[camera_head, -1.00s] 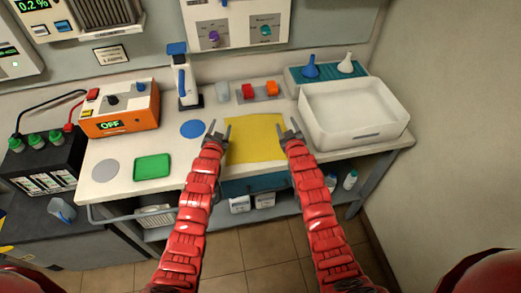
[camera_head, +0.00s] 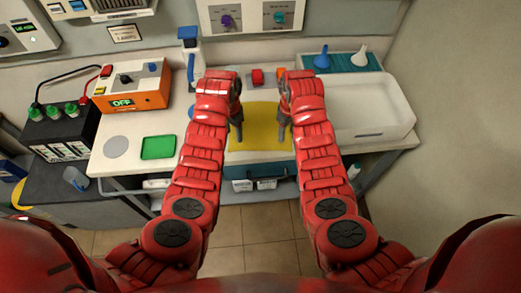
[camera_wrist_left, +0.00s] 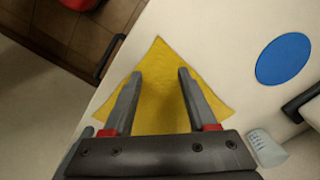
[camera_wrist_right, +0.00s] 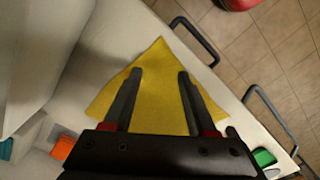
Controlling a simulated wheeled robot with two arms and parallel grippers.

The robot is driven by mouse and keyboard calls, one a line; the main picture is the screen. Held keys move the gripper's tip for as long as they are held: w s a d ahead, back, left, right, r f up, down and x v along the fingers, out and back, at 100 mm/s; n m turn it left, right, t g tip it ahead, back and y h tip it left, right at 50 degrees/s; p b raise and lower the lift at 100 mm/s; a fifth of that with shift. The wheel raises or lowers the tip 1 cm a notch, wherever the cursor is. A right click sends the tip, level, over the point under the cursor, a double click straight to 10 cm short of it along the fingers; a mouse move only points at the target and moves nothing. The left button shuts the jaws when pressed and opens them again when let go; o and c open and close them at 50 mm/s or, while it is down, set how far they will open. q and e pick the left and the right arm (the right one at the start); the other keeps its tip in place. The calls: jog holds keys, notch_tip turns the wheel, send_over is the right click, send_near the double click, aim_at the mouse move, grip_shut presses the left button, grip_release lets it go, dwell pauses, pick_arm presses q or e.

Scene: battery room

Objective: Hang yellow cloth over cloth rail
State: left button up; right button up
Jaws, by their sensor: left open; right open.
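The yellow cloth (camera_head: 260,127) lies flat on the bench near its front edge. My left gripper (camera_head: 238,138) points down over its left side and my right gripper (camera_head: 283,136) over its right side. Both are open and empty. In the left wrist view the cloth (camera_wrist_left: 158,88) shows between and beyond the open fingers; the right wrist view shows the cloth (camera_wrist_right: 157,85) likewise. Whether the fingertips touch it, I cannot tell. A grey rail (camera_wrist_right: 268,108) stands out from the bench front, left of the cloth in the head view, partly hidden there by my left arm.
A white basin (camera_head: 372,132) stands right of the cloth. A green tray (camera_head: 158,147) and an orange device (camera_head: 138,88) stand to the left. A blue disc (camera_wrist_left: 284,59) lies beside the cloth. A dark drawer handle (camera_head: 266,183) projects below the bench front.

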aim_at(235, 146)
pick_arm(q)
jog(key=shift+f, duration=2.75)
pick_arm(e)
jog(key=shift+f, duration=2.8)
pick_arm(q)
jog(key=shift+w, duration=0.1)
jog(key=shift+f, duration=0.2)
pick_arm(e)
jog(key=shift+f, duration=0.15)
pick_arm(q)
grip_shut()
pick_arm(e)
jog(key=shift+d, duration=0.1)
grip_shut()
pick_arm(q)
jog(key=shift+a+r, duration=0.1)
